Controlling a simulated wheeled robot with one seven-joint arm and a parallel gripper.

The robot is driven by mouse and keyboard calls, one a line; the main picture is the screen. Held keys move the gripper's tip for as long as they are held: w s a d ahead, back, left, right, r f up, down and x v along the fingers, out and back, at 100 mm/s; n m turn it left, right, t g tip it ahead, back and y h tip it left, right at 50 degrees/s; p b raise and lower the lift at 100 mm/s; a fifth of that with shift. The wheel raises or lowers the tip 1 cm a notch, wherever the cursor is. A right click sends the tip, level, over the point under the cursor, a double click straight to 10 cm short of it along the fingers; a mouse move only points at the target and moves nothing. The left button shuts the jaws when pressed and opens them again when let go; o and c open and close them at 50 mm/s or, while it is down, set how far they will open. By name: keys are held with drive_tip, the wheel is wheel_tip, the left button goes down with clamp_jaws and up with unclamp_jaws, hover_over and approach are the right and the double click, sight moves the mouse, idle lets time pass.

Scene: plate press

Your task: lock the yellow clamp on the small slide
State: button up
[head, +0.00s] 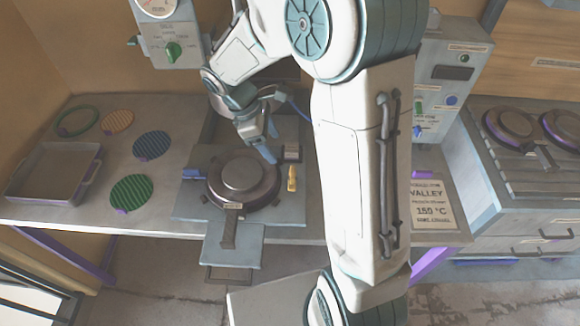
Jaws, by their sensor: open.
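The yellow clamp (292,178) is a small upright piece at the right side of the press plate, beside the round dark press (243,182). Its handle stands roughly along the depth of the table; I cannot tell whether it is locked. A small grey block (292,152) lies just behind the clamp; I cannot tell whether this is the small slide. My gripper (270,157) is above the back right of the round press, to the left of and behind the clamp. Its blue fingers point down, open, and appear empty and apart from the clamp.
A grey plate (232,247) juts out over the table's front edge. Several round textured discs, one green (132,193), and a tray (50,172) lie at left. A gauge box (165,38) is behind. A sign (432,205) and burners (510,125) are at right. My arm hides the middle right.

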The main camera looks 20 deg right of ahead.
sight(292, 172)
drive_tip(key=p+x, duration=0.1)
drive_tip(key=x, duration=1.1)
drive_tip(key=shift+f, duration=0.1)
drive_tip(key=c, duration=1)
